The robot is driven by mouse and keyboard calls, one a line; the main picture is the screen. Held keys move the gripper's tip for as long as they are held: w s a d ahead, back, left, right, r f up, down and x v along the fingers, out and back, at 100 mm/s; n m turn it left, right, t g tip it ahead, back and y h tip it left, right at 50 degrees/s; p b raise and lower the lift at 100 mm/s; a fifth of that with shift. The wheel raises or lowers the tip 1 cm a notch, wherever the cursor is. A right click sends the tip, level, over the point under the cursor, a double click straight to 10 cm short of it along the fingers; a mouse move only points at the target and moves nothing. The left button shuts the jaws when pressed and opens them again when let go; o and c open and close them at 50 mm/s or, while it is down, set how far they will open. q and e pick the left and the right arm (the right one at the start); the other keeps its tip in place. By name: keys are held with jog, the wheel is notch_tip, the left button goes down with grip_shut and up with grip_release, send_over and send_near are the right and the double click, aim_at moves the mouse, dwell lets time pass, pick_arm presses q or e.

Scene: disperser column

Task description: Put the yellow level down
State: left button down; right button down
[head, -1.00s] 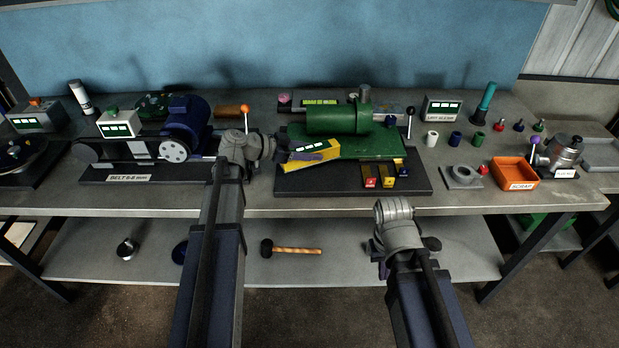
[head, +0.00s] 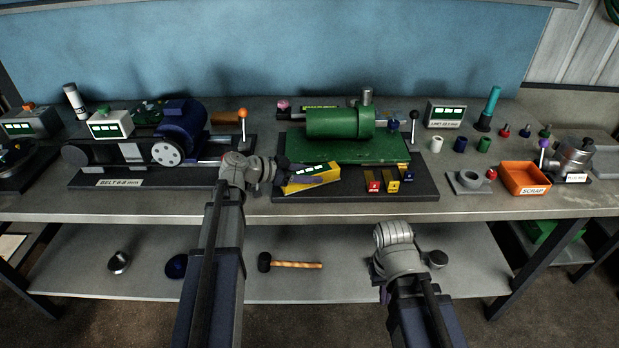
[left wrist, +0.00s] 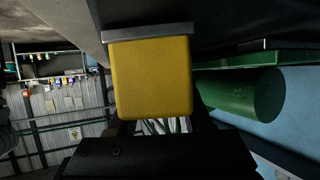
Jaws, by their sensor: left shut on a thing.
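The yellow level (head: 318,174), a small block with a green display on its upper face, is over the front left part of the dark base (head: 330,191) in the head view, slightly askew. My left gripper (head: 292,179) is shut on its left part. I cannot tell whether the level touches the base. In the left wrist view the level's yellow end (left wrist: 151,78) fills the middle, at the jaws. My right gripper (head: 393,236) is in front of the bench edge, away from the level; its fingers are not clear.
The green machine (head: 335,123) stands behind the level. Red and yellow tabs (head: 373,186) stand to its right on the base. The belt machine (head: 182,130) is at the left. An orange scrap bin (head: 524,179) is at the right. Bare bench lies along the front.

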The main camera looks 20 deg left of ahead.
pick_arm(q)
jog(key=shift+f, duration=0.1)
jog(key=shift+c, duration=1.6)
grip_release()
jog(key=shift+r, duration=0.3)
jog(key=p+v, duration=0.4)
jog(key=v, duration=0.6)
jog(key=shift+s+a, duration=0.15)
jog(key=shift+a, duration=0.1)
jog(key=shift+s+a+r+p, duration=0.2)
jog(key=shift+s+a+p, duration=0.2)
jog(key=shift+a+p, duration=0.1)
